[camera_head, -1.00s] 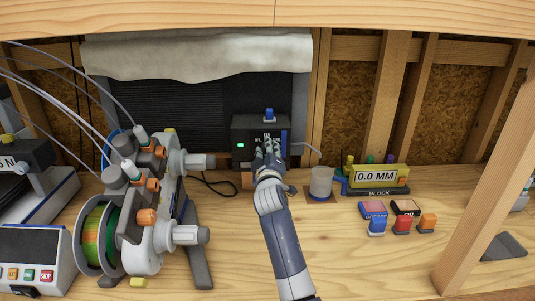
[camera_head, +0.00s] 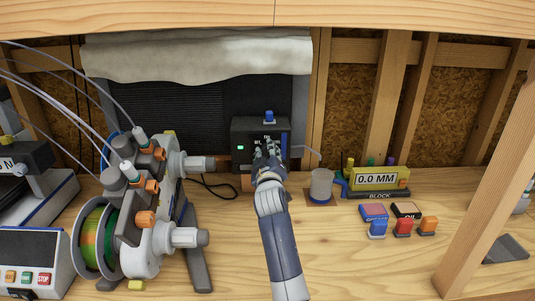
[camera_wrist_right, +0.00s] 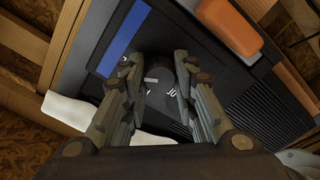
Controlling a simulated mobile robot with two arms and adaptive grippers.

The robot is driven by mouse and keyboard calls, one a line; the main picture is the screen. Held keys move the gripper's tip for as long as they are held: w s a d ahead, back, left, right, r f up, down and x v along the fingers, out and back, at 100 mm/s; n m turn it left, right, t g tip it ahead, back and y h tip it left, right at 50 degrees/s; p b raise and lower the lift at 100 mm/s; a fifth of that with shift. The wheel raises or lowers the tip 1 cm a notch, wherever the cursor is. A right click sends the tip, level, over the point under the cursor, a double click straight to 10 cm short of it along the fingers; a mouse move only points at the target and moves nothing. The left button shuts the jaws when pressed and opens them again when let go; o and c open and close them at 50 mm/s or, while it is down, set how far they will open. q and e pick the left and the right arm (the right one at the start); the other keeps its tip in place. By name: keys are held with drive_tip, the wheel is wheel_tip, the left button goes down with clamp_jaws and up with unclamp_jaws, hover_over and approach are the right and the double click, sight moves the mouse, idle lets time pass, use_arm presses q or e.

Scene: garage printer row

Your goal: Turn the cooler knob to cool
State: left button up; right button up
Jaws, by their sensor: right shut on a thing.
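The cooler (camera_head: 240,131) is a dark box with a small green light, a blue piece on top and a blue strip on its front. It stands at the back of the bench. My right gripper (camera_head: 267,149) is at its front panel and hides the knob in the head view. In the right wrist view, my gripper (camera_wrist_right: 158,68) has one finger on each side of the dark round knob (camera_wrist_right: 158,79), shut on it. A pale mark shows on the knob, with white lettering beside it that I cannot read fully. My left gripper is not in view.
A filament spool machine (camera_head: 150,215) with grey and orange knobs stands left of my right arm. Several coloured blocks lie before the gauge. A wooden post (camera_head: 490,180) rises at right.

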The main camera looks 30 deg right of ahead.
drive_tip(key=o, duration=1.1)
drive_tip(key=shift+w, duration=0.1)
drive_tip(key=v, duration=0.7)
drive_tip(key=shift+s+a, duration=0.15)
drive_tip(key=shift+s, duration=0.15)
